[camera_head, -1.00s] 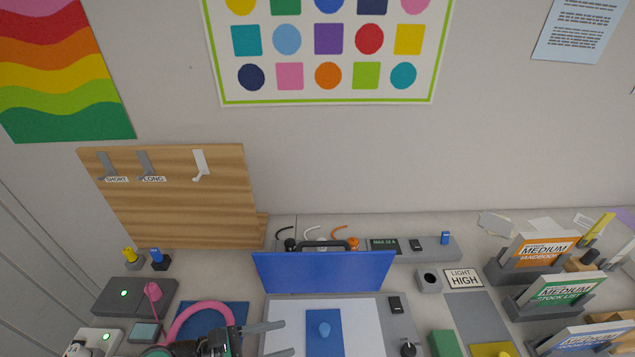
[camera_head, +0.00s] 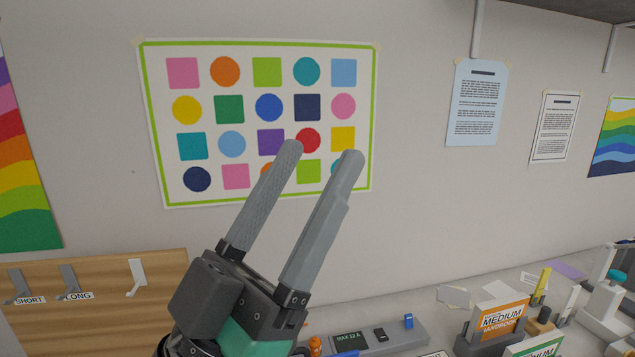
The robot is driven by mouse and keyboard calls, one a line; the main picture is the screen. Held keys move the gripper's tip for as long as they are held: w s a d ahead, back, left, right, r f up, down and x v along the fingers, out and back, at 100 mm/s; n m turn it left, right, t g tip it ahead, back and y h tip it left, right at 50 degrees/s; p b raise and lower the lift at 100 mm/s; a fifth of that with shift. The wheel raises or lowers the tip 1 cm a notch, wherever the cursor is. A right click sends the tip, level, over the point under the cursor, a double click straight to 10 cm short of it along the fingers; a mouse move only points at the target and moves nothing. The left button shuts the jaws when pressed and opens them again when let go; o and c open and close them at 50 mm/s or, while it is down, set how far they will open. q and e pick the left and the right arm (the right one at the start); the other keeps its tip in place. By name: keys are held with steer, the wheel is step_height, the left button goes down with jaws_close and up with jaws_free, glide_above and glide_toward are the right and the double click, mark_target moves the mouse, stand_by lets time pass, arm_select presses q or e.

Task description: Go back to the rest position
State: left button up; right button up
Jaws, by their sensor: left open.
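My left gripper (camera_head: 320,155) is raised in the middle of the head view, in front of the wall and the poster of coloured shapes (camera_head: 268,108). Its two grey fingers point up and to the right and stand apart, with nothing between them. The wrist hides part of the bench behind it. My right gripper is not in the head view.
A wooden board with hooks (camera_head: 95,310) stands at the lower left. A grey power strip (camera_head: 400,338), an orange booklet in a holder (camera_head: 500,318) and a white device (camera_head: 604,305) are on the bench (camera_head: 440,318) at lower right.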

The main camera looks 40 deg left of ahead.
arm_select(q)
step_height(320, 180, up, 14)
steer(key=d+h+p, duration=0.1)
steer(key=h+p, duration=0.1)
steer(key=p, duration=1.2)
step_height(320, 180, down, 22)
steer(key=b, duration=2.2)
steer(key=shift+f+m, duration=0.25)
steer(key=shift+m, duration=0.05)
steer(key=shift+w, duration=0.1)
